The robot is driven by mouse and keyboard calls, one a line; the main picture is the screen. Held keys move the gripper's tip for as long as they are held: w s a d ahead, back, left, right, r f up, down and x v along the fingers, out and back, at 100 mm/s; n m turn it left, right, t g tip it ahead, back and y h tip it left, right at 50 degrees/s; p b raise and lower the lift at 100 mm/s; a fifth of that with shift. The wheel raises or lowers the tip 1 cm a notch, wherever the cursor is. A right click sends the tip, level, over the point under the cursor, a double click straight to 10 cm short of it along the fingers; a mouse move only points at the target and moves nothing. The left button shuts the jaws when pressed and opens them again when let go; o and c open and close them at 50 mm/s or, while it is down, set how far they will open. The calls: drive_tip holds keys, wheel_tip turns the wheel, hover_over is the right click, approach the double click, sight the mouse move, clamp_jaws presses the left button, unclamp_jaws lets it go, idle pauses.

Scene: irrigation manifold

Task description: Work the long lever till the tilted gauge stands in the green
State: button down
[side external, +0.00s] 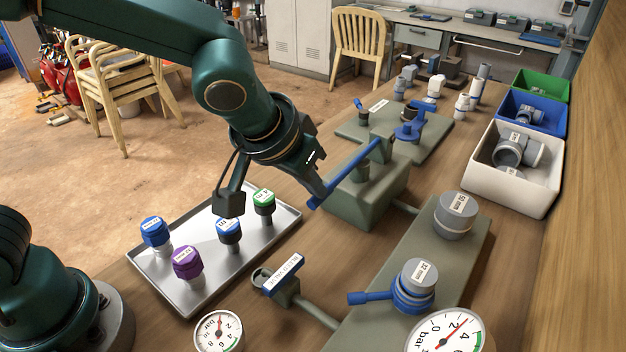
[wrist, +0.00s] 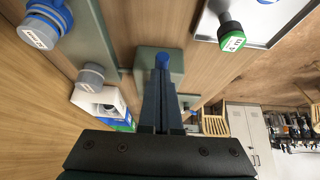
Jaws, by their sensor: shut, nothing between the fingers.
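The long blue lever (side external: 347,172) rises from its low free end beside my gripper to a pivot on a grey-green pump block (side external: 368,203). My gripper (side external: 317,192) is shut and empty, its tips close to the lever's free end; I cannot tell if they touch. In the wrist view the closed fingers (wrist: 161,88) point at the block, with the lever's blue end (wrist: 162,60) just past them. A larger gauge (side external: 447,333), cut off at the bottom edge, looks tilted; its red needle points up-right, short of the green arc. A smaller gauge (side external: 219,333) has its needle near upright.
A metal tray (side external: 285,222) with blue, purple and green capped fittings lies left of the lever. A small blue handle (side external: 284,274) and a blue-handled valve (side external: 412,288) stand in front. White, blue and green bins line the right. Bare wood lies between the tray and pump.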

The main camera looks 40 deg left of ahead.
drive_tip(key=shift+s+f, duration=0.15)
drive_tip(key=shift+f, duration=0.5)
drive_tip(key=shift+r, duration=0.55)
drive_tip(key=v, duration=1.3)
drive_tip(key=shift+s+f, duration=0.25)
drive_tip(key=shift+s, duration=0.05)
drive_tip(key=s+a+f, duration=0.6)
drive_tip(key=s+a, duration=0.2)
drive_tip(key=a, duration=0.3)
drive_tip(key=shift+s+f+g, duration=0.3)
drive_tip(key=shift+f+g, duration=0.05)
drive_tip(key=shift+g, duration=0.05)
